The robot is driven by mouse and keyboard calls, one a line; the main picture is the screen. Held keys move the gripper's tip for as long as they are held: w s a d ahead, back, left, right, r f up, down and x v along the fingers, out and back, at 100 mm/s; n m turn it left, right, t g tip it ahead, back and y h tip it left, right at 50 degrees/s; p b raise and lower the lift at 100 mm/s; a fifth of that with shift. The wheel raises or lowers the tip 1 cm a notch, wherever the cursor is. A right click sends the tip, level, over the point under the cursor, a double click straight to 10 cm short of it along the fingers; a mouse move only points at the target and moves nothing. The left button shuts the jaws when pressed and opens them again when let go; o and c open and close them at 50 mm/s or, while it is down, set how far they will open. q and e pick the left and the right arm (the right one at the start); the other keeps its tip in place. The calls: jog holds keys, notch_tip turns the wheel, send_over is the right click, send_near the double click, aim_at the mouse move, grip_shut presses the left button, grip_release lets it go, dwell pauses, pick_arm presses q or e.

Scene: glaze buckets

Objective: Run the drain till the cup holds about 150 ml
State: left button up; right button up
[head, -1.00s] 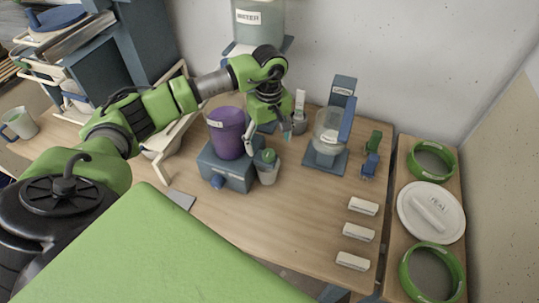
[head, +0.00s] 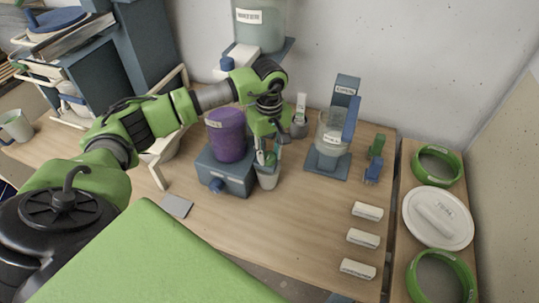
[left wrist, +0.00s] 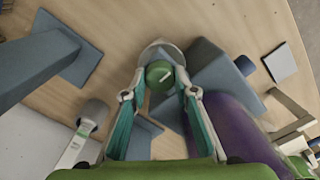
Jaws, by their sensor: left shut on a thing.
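A purple bucket (head: 226,140) stands on a blue-grey stand (head: 222,178) at the middle of the table. A green tap knob (left wrist: 159,74) with a white mark sits beside it, over a grey cup (head: 267,178) that stands on the table. My left gripper (head: 267,158) points down, its fingers on both sides of the knob, shut on it. In the left wrist view the cup's rim (left wrist: 158,46) shows behind the knob. The level in the cup cannot be read. My right gripper is not in view.
A water container (head: 260,28) stands at the back. A clear vessel in a blue stand (head: 330,160) is to the right. White blocks (head: 363,238), green rings (head: 438,165) and a white plate (head: 437,218) lie further right.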

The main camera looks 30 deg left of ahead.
pick_arm(q)
jog(key=shift+n, duration=0.3)
jog(key=n, duration=0.3)
dwell(0.7)
jog(key=n, duration=0.2)
jog(key=shift+n, duration=0.3)
jog(key=n, duration=0.4)
jog(key=shift+n, duration=0.3)
jog(key=shift+s+f, duration=0.1)
dwell(5.5)
